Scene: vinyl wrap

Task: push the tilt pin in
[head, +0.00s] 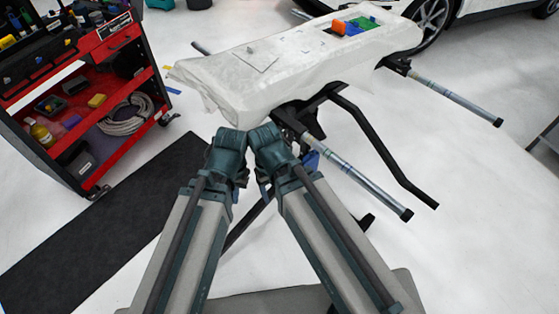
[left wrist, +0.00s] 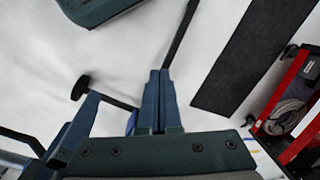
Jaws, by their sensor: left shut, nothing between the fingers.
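I cannot clearly make out the tilt pin in either view. The work stand's dark frame (head: 318,100) shows under a long panel wrapped in white film (head: 290,60). My left gripper (head: 265,192) is low beside the stand, mostly hidden by my arms. In the left wrist view its two blue fingers (left wrist: 160,76) are together with nothing between them. A thin black bar runs past their tips. A round black end (left wrist: 80,87) on a short bar shows left of the fingers; I cannot tell if it is part of the pin. My right gripper is not clearly visible.
Padded grey bars (head: 350,180) and a bent black tube (head: 390,155) stick out from the stand. A red tool cart (head: 130,35) stands at left beside a black mat (head: 110,215). An orange item (head: 338,27) lies on the panel. A white car is behind.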

